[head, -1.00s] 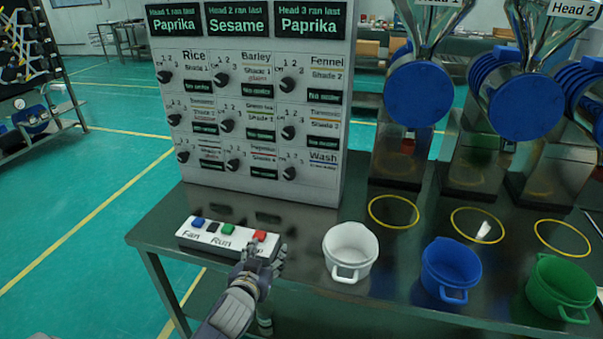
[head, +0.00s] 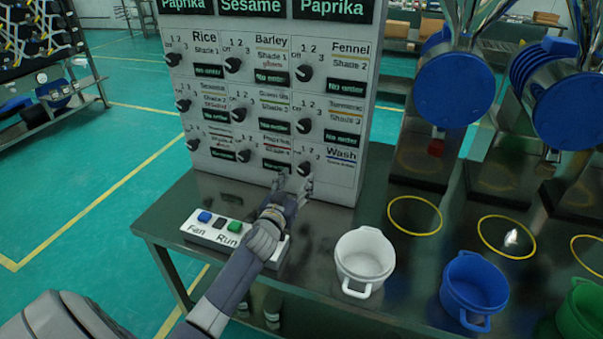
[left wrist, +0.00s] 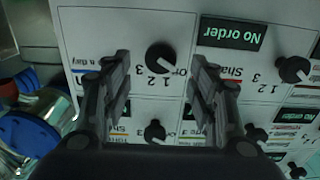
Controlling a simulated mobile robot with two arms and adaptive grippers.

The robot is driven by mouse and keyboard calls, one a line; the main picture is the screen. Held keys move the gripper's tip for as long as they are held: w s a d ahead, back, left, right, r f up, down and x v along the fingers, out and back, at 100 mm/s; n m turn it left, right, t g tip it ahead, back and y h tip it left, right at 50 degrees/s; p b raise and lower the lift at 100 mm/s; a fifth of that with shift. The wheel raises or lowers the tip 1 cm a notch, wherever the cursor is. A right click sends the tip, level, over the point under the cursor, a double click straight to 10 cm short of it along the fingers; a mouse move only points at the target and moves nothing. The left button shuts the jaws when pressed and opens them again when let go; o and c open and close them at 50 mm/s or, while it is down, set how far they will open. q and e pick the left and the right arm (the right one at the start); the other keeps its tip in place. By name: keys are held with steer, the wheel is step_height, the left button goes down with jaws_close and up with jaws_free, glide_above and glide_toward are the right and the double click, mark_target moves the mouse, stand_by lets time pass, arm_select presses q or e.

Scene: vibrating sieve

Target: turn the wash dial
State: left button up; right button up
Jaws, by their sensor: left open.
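The wash dial (head: 304,168) is a black knob at the lower right of the white panel (head: 345,185), left of the label "Wash". My left gripper (head: 292,182) is in front of the panel's lower right, its fingers pointing at the panel near the dial. In the left wrist view the panel looks upside down. The dial (left wrist: 159,58) sits between the two open fingers of my left gripper (left wrist: 160,65). I see no clear contact, and the remaining gap is hard to judge. My right gripper is not in view.
Other knobs, such as the paprika dial (head: 243,156), line the panel. A button box (head: 222,232) lies below my left forearm. A white pot (head: 364,258) and a blue pot (head: 474,285) stand to the right on the dark table (head: 400,300).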

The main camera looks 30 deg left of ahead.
mark_target(303, 171)
arm_select(q)
steer(key=x, duration=0.3)
steer(key=shift+w+a, duration=0.15)
steer(key=shift+w, duration=0.45)
steer(key=shift+s, duration=0.1)
steer(key=c, duration=1.1)
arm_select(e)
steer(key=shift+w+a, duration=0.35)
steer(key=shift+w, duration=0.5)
